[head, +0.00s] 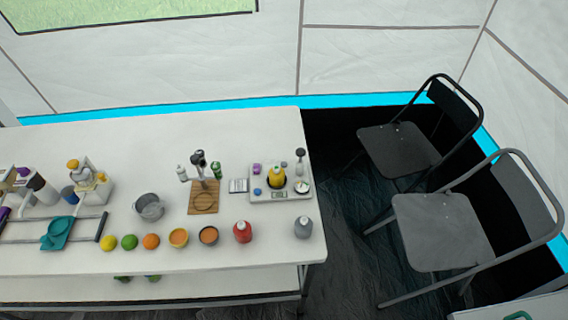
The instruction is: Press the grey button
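A small grey rounded object (303,227) with a pale top stands near the right front corner of the white table (110,160). It is the likeliest grey button, but it is too small to be sure. A similar red object (242,231) stands to its left. Neither of my grippers is in view, and nothing covers the grey object.
A row of bowls and fruit, including an orange (151,241), runs left of the red object. Behind the grey object is a pale tray (295,208) with a yellow item. Two folding chairs (440,230) stand right of the table. Bare tabletop surrounds the grey object.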

